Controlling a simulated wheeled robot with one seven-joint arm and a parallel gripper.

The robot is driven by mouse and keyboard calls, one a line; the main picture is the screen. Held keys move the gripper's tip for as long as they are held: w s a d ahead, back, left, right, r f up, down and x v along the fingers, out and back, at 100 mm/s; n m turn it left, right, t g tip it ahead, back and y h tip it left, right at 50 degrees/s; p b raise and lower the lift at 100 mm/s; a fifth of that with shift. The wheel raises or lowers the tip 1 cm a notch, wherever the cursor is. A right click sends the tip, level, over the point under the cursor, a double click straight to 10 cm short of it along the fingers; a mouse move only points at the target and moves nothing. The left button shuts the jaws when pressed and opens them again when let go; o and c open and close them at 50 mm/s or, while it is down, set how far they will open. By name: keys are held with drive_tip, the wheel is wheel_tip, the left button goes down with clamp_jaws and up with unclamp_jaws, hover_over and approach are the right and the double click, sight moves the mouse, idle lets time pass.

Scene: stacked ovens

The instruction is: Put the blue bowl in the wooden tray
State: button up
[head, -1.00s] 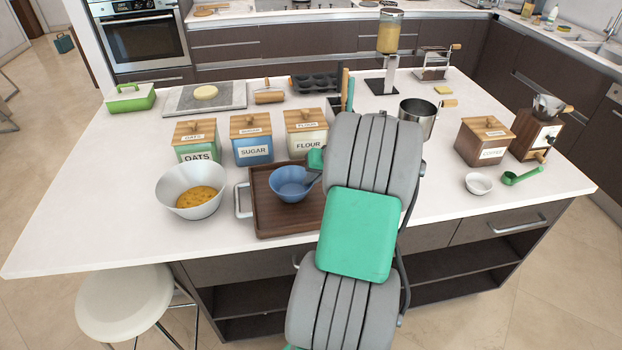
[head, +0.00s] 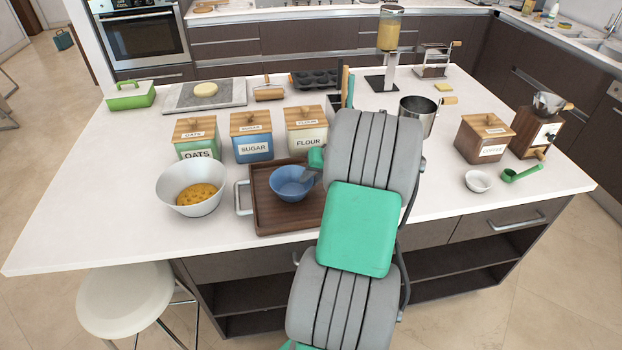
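The blue bowl (head: 290,186) is upright within the outline of the wooden tray (head: 262,216), left of the tray's middle. I cannot tell whether it rests on the tray floor or is held just above it. My gripper (head: 308,179) is at the bowl's right rim. Only a green part and a grey finger-like tip of it show; my own arm hides the rest, and also the tray's right side. Whether the fingers are closed on the rim cannot be seen.
A white bowl of yellow-orange food (head: 190,193) stands left of the tray. Oats (head: 197,140), sugar (head: 251,137) and flour (head: 306,131) canisters stand behind it. A metal pot (head: 417,115), a coffee box (head: 484,139) and a small white bowl (head: 478,181) are to the right. The counter's left front is clear.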

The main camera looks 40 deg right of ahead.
drive_tip(key=b+v, duration=0.1)
drive_tip(key=v, duration=1)
drive_tip(key=w+a+r+n+g, duration=0.1)
drive_tip(key=w+a+n, duration=0.15)
drive_tip(key=a, duration=0.75)
drive_tip(key=w+a+r+n+g, duration=0.1)
drive_tip(key=w+a, duration=0.2)
drive_tip(key=a, duration=0.7)
drive_tip(key=s+a+f+n, duration=0.1)
drive_tip(key=s+a+n, duration=0.1)
drive_tip(key=s+a, duration=0.3)
drive_tip(key=s+a+f+n+h, duration=0.1)
drive_tip(key=s+a, duration=0.4)
drive_tip(key=a, duration=0.6)
drive_tip(key=shift+s+a+f+n+g, duration=0.35)
drive_tip(key=shift+f+n, duration=0.2)
drive_tip(key=shift+f, duration=0.2)
